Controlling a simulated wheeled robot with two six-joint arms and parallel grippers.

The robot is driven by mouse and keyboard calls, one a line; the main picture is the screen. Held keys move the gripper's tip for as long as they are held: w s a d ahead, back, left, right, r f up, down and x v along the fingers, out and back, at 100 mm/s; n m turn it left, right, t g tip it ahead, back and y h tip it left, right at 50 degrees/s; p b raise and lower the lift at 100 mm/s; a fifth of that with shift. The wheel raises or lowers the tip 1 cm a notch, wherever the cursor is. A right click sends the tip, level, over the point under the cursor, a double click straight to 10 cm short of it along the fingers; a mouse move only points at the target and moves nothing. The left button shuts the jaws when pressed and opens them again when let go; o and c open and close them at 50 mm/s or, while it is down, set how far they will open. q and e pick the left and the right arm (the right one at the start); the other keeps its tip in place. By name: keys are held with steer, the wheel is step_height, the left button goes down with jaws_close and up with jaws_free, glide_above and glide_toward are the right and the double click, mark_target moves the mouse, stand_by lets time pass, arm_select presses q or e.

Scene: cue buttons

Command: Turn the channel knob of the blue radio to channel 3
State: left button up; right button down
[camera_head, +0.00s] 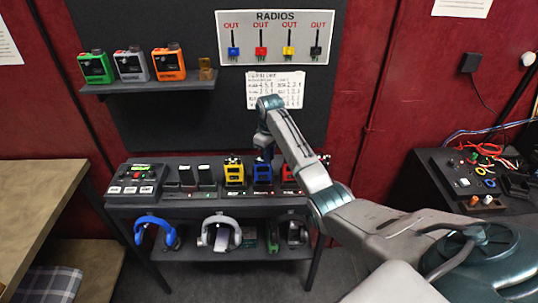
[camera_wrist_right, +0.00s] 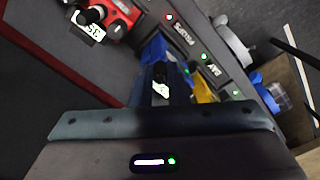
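The blue radio (camera_head: 262,179) stands upright in a row on the dark table, between the yellow radio (camera_head: 234,173) and the red radio (camera_head: 289,176). My right gripper (camera_head: 264,155) points down at the top of the blue radio and covers part of it. In the right wrist view the blue radio (camera_wrist_right: 154,48) lies just beyond the dark fingers (camera_wrist_right: 165,82), which hide its channel knob. I cannot tell whether the fingers touch the knob or how far apart they are. My left gripper is not in view.
The red radio (camera_wrist_right: 112,20) and yellow radio (camera_wrist_right: 201,89) flank the blue one closely. Dark chargers (camera_head: 189,178) and a button box (camera_head: 137,183) stand left. Headphones (camera_head: 221,233) rest on the lower shelf. A wall shelf (camera_head: 150,86) holds more radios. A RADIOS poster (camera_head: 275,20) hangs above.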

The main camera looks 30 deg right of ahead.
steer(key=shift+n, duration=0.4)
steer(key=n, duration=0.2)
steer(key=shift+n, duration=2.5)
steer(key=c, duration=1.4)
jaws_free()
steer(key=shift+w, duration=0.1)
